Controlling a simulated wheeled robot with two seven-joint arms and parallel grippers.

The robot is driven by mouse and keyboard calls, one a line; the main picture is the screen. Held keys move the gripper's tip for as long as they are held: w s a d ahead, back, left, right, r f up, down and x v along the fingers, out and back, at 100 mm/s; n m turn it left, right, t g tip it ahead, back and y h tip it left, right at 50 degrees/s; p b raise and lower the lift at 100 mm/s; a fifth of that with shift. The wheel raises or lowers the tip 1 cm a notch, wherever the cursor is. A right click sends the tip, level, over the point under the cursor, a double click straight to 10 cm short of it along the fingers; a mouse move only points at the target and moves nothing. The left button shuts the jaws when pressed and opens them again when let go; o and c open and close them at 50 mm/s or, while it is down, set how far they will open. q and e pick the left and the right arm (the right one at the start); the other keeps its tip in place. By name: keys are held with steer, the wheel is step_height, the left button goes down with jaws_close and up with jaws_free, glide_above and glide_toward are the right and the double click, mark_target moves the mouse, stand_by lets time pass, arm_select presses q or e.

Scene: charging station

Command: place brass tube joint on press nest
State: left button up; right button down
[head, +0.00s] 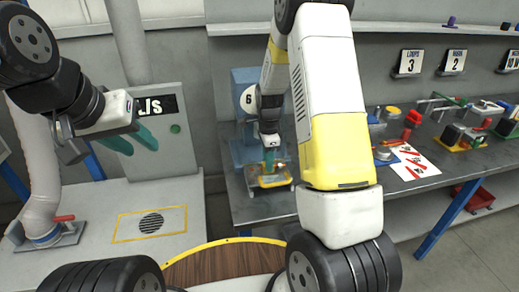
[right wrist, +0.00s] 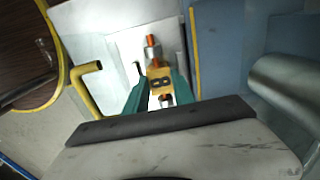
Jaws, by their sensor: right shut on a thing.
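The brass tube joint (right wrist: 160,83) is a small yellow-brass piece with orange parts in line with it. It sits between the two teal fingers of my right gripper (right wrist: 158,93), which is shut on it. In the head view my right gripper (head: 270,160) points down over the press nest (head: 271,180), a small yellow-edged fixture at the foot of the blue press (head: 243,132) marked 6. The fingers hide most of the joint there, and I cannot tell whether it touches the nest. My left gripper (head: 132,142) is open and empty at the left.
A yellow bent bar (right wrist: 85,85) stands beside the fingers in the right wrist view. The grey bench (head: 415,180) runs right, holding a white sheet with red tools (head: 412,162) and several fixtures. A grey cabinet (head: 160,130) stands behind my left gripper.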

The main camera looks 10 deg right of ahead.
steer(key=c, duration=1.1)
jaws_free()
steer(key=shift+f, duration=0.1)
steer(key=shift+o, duration=0.2)
steer(key=s+r+n+t+y, duration=0.1)
steer(key=s+r+n, duration=0.2)
steer(key=r, duration=0.8)
steer(key=s+r+n+t, duration=0.15)
steer(key=s+r, duration=0.25)
steer(key=r, duration=0.6)
steer(key=s+a+r+n+t, duration=0.1)
steer(key=s+r+n+t, duration=0.1)
steer(key=s+n, duration=0.5)
steer(key=s+a+r+n+t+y, duration=0.1)
steer(key=s+r+n, duration=0.4)
steer(key=s, duration=0.5)
steer(key=shift+s+r+n+t, duration=0.15)
steer(key=shift+n+t, duration=0.2)
steer(key=shift+n, duration=0.5)
steer(key=shift+a, duration=0.1)
